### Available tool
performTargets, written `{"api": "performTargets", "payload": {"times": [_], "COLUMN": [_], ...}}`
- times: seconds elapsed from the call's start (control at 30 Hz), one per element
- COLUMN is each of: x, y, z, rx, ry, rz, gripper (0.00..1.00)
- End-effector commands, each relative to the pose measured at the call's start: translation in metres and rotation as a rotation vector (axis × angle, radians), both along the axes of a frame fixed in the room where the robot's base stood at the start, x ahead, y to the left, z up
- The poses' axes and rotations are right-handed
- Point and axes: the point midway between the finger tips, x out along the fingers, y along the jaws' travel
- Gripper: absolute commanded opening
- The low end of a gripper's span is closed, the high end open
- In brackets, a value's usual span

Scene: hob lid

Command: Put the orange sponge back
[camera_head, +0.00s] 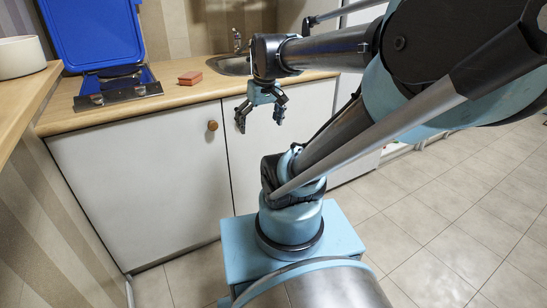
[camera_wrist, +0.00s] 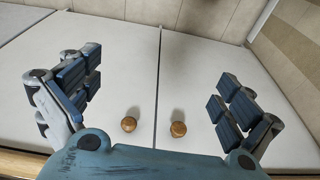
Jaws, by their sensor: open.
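An orange-brown sponge (camera_head: 190,78) lies on the wooden counter in the head view, between the hob and the sink. My gripper (camera_head: 261,118) hangs in front of the white cabinet doors, to the right of the sponge and lower than the counter top. In the wrist view my gripper (camera_wrist: 158,102) has its fingers spread wide with nothing between them. The sponge does not show in the wrist view.
A hob (camera_head: 118,89) with its blue lid (camera_head: 93,35) raised is at the counter's left. A sink (camera_head: 232,65) is behind my gripper. A white pot (camera_head: 20,57) stands on a shelf at left. Round knobs (camera_wrist: 178,129) stick out from the cabinet doors.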

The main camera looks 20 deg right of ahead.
Motion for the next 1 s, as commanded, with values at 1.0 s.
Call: {"api": "performTargets", "payload": {"times": [1.0], "x": [-0.068], "y": [-0.029], "z": [-0.091], "rx": [-0.03], "ry": [0.028], "rz": [-0.233], "gripper": [0.99]}}
